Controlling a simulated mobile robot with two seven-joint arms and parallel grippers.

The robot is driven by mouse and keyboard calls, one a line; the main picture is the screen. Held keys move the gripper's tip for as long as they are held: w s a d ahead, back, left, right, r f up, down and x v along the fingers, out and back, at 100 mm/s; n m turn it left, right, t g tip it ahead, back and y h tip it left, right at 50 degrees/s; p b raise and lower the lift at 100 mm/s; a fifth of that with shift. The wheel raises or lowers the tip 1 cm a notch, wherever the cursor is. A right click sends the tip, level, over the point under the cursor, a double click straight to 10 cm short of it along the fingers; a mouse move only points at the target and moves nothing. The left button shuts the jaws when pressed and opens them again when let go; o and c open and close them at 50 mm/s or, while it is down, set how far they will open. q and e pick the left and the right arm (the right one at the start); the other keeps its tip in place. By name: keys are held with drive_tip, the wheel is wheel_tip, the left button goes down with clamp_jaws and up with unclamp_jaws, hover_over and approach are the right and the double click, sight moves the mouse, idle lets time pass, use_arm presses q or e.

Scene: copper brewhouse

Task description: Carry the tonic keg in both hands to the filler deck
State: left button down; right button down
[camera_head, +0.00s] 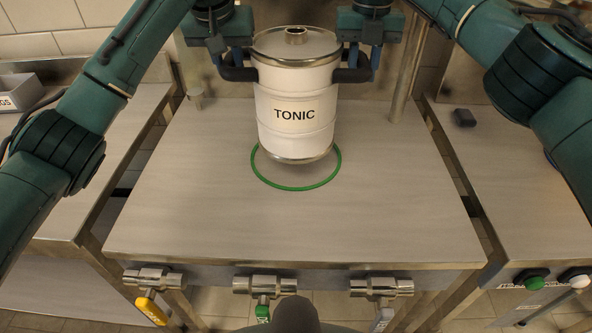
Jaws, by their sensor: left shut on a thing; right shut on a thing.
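The tonic keg (294,95) is a white cylinder with metal ends, labelled TONIC, upright in the head view. My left gripper (240,72) is shut on the keg's left side, at a dark handle. My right gripper (350,74) is shut on its right side in the same way. The keg is over the back part of a green ring (297,189) marked on a steel deck (200,215). Its bottom edge looks slightly above the deck, but I cannot tell the gap surely. Which surface is the filler deck is not labelled.
Valves with yellow (151,309), green (262,312) and white (382,318) handles line the deck's front edge. Steel counters stand left (100,150) and right (480,150), across gaps. A dark block (464,118) lies on the right one. The deck in front of the ring is clear.

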use_arm(q)
drive_tip(key=shift+f, duration=0.3)
use_arm(e)
drive_tip(key=shift+f, duration=0.3)
